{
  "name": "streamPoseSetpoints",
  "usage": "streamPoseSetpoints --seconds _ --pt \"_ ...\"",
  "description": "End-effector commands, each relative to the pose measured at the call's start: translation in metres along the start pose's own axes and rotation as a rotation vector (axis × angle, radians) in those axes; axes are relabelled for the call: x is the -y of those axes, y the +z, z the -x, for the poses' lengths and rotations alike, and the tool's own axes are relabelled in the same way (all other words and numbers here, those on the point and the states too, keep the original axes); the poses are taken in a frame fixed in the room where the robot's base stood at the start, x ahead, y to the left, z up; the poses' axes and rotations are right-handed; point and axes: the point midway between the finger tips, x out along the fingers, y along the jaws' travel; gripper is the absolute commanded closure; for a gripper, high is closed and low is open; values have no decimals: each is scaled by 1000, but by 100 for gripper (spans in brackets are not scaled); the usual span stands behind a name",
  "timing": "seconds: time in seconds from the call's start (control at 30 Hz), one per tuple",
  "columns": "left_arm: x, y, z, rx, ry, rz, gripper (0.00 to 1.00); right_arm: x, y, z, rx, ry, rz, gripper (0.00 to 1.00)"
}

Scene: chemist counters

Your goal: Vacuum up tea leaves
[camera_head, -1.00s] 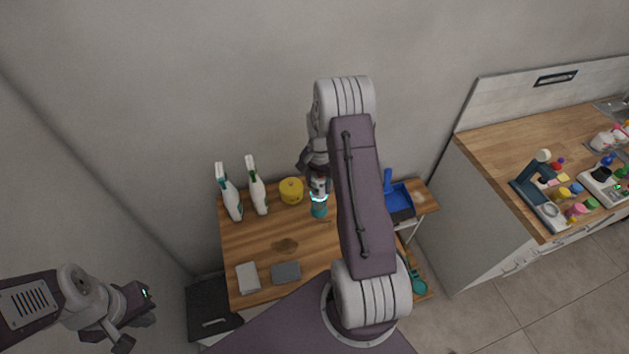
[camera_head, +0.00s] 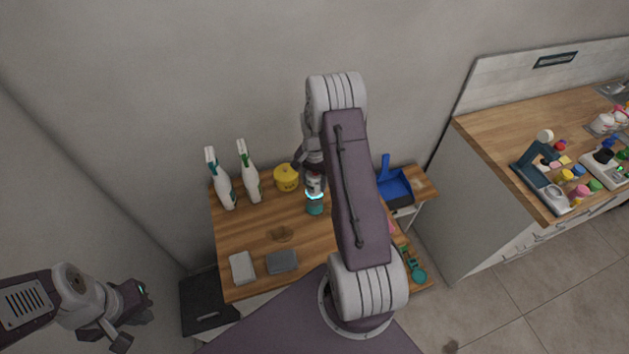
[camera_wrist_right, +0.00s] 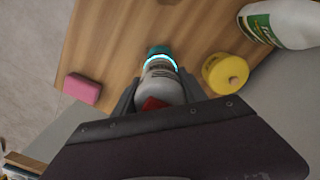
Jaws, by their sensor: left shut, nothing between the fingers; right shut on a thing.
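A small handheld vacuum (camera_head: 315,200) with a grey body, a glowing ring and a teal end is at the middle of the wooden table. My right gripper (camera_head: 313,178) is shut on it; the right wrist view also shows the vacuum (camera_wrist_right: 158,75) between the fingers, teal end pointing away. I cannot tell whether that end touches the tabletop. A brown patch of tea leaves (camera_head: 280,233) lies on the table, to the left of and nearer than the vacuum. My left gripper (camera_head: 138,315) is shut and empty at the lower left, away from the table.
On the wooden table (camera_head: 240,222) stand two white spray bottles (camera_head: 220,180) and a yellow round container (camera_head: 286,178). A white block (camera_head: 243,267) and a grey block (camera_head: 282,262) lie at the front. A blue dustpan (camera_head: 393,185) is at the right. The right wrist view shows a pink sponge (camera_wrist_right: 82,88).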

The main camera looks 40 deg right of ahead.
Motion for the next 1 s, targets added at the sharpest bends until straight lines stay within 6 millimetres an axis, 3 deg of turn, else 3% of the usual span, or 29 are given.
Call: streamPoseSetpoints --seconds 0.5,1.0 --pt "0 0 1 0 0 0 100 -1 1 1 -1 -1 0 91" --pt "0 0 5 0 0 0 100 -24 25 1 -1 -1 -1 91"
